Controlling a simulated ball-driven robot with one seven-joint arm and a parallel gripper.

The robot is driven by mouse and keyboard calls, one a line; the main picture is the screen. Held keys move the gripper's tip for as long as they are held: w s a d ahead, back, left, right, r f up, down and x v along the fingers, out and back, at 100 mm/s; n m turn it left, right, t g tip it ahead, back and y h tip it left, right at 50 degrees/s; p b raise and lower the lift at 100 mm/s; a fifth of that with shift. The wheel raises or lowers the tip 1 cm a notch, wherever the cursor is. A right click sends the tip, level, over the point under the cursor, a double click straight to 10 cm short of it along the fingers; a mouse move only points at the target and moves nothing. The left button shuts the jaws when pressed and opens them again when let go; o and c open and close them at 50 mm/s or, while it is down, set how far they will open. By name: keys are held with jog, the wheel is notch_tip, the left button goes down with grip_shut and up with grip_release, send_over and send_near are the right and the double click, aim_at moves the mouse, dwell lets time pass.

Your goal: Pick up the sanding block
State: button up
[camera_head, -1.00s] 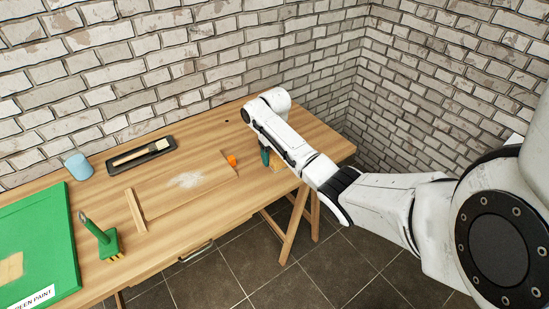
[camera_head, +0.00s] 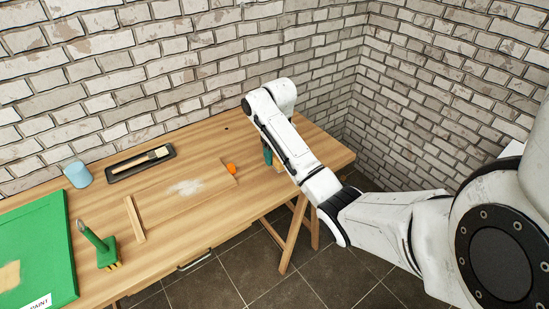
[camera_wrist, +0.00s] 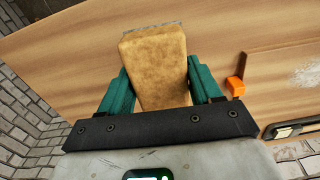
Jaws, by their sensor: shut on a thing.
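The sanding block (camera_wrist: 158,62) is a tan, worn block with a grey strip along its far edge. It fills the middle of the wrist view. My gripper (camera_wrist: 160,85) has its green fingers on both sides of the block and is shut on it. In the head view my gripper (camera_head: 267,155) shows only as a small green part below the white arm, over the right end of the wooden table. I cannot tell how far the block is from the tabletop.
An orange piece (camera_head: 231,169) lies close left of my gripper, beside a thin board (camera_head: 205,192) with white dust. A black tray (camera_head: 140,163) with a brush, a blue cup (camera_head: 77,171), a green-handled tool (camera_head: 103,246) and a green panel (camera_head: 40,240) are farther left. A brick wall stands behind.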

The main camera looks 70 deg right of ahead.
jog(key=r+p, duration=0.1)
jog(key=s+a+r+p, duration=0.1)
jog(key=r+p, duration=0.1)
jog(key=shift+s+a+r+p, duration=0.2)
jog(key=shift+s+a+p, duration=0.05)
jog(key=shift+s+p, duration=0.1)
jog(key=s+a+r+p, duration=0.2)
jog(key=s+a+p, duration=0.3)
jog(key=s+p, duration=0.1)
jog(key=shift+s+a+r+p, duration=0.15)
jog(key=shift+a+r+p, duration=0.25)
jog(key=shift+p, duration=0.1)
jog(key=o, duration=0.6)
jog(key=c, duration=0.4)
